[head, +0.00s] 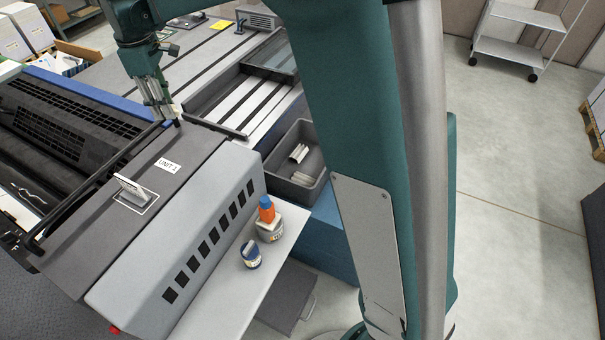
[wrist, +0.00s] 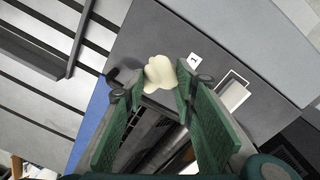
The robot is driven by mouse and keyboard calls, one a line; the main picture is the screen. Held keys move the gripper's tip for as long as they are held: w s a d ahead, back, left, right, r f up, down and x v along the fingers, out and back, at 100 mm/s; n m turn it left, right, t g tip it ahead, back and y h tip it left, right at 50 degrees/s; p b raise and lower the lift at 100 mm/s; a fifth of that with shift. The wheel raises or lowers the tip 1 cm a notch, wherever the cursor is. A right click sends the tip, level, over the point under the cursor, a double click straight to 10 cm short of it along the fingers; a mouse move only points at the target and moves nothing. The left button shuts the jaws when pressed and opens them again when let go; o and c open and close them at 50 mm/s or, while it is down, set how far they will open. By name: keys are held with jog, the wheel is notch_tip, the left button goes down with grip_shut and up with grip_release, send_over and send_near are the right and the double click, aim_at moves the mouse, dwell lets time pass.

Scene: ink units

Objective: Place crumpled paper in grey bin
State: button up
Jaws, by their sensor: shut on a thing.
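The cream crumpled paper (wrist: 160,73) shows in the wrist view between the tips of my gripper (wrist: 160,84). My gripper is shut on it. In the head view my gripper (head: 168,118) points down over the far end of the dark machine top, beyond the UNIT 1 label; the paper is mostly hidden there. The grey bin (head: 283,188) stands to the right of the machine, beside my arm, well to the right of the gripper. It is open at the top and has some pale pieces (head: 299,153) inside.
A white label (head: 168,165) and a raised pale handle (head: 133,188) are on the machine top. A shelf (head: 222,290) in front holds a container with an orange-and-blue top (head: 268,222) and a small jar (head: 250,255). A slotted bed (head: 262,110) lies behind the bin.

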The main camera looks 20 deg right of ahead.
jog(key=w+d+m+b, duration=0.25)
jog(key=w+d, duration=0.25)
jog(key=d, duration=0.8)
jog(key=w+d+m+b, duration=0.1)
jog(key=w+d+b, duration=0.3)
jog(key=d, duration=0.8)
jog(key=w+d+m+b, duration=0.1)
jog(key=w+d+b, duration=0.1)
jog(key=d, duration=1)
jog(key=w+d+m+b, duration=0.1)
jog(key=d+b, duration=0.1)
jog(key=d, duration=1)
notch_tip(320, 180, down, 44)
jog(key=shift+h, duration=0.3)
jog(key=shift+f+b, duration=0.8)
jog(key=shift+f, duration=2.3)
